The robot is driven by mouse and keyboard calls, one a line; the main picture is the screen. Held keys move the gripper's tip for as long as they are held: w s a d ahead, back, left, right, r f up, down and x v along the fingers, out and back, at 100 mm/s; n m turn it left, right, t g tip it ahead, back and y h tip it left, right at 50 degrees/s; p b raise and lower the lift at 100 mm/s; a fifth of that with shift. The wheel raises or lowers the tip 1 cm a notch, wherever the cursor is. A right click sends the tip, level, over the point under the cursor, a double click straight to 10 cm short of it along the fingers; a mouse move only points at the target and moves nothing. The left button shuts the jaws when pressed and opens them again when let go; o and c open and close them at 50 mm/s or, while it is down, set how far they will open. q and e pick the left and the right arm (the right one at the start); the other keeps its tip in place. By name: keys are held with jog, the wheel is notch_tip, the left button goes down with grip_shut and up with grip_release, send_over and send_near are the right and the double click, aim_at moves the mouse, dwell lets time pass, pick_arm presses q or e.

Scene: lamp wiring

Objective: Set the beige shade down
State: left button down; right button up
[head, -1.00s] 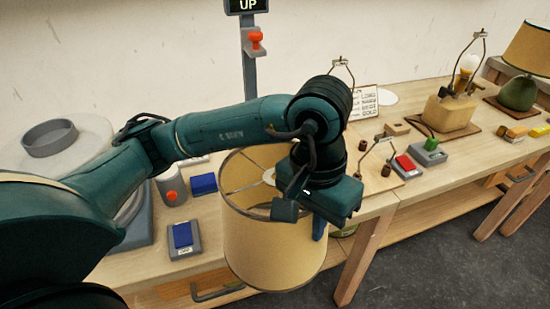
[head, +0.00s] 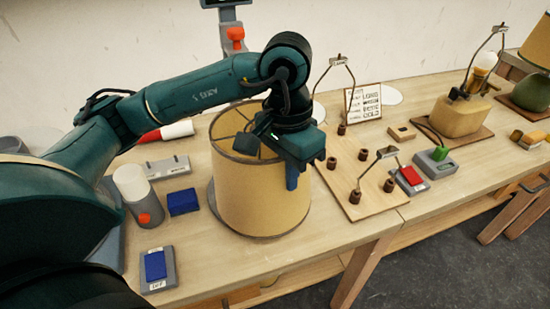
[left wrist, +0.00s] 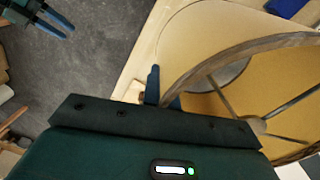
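The beige shade (head: 262,195) is upright over the left part of the bench, with its open top and wire spokes facing up. Its base looks at or very near the bench top; a thin grey round edge shows at its lower left. My left gripper (head: 291,172) is at the right side of its top rim. In the left wrist view the shade's rim (left wrist: 240,48) runs in between the blue fingers (left wrist: 160,92), shut on it; the inner finger is mostly hidden. My right gripper (left wrist: 68,32) hangs over the floor, its fingers slightly apart and empty.
A white-and-grey cylinder (head: 132,190) and blue blocks (head: 183,202) stand left of the shade. A wooden board (head: 350,190) with brown sockets and a wire harp is close on its right. A lamp base (head: 462,118) stands farther right. Bench room is clear in front.

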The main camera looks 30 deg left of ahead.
pick_arm(q)
jog(key=w+a+f+p, duration=0.1)
jog(key=w+a+f, duration=0.2)
jog(key=w+a, duration=0.1)
jog(key=shift+w+a+f+p, duration=0.15)
jog(key=shift+a+f+p, duration=0.15)
jog(key=shift+a, duration=0.25)
jog(key=c, duration=2.2)
grip_release()
jog(key=shift+f+b, duration=0.2)
jog(key=shift+b, duration=0.15)
jog(key=c, duration=1.7)
grip_release()
jog(key=shift+r, duration=0.1)
jog(key=r, duration=1.2)
jog(key=shift+w+a+r, duration=0.15)
jog(key=shift+w+a, duration=0.05)
jog(key=shift+a, duration=0.2)
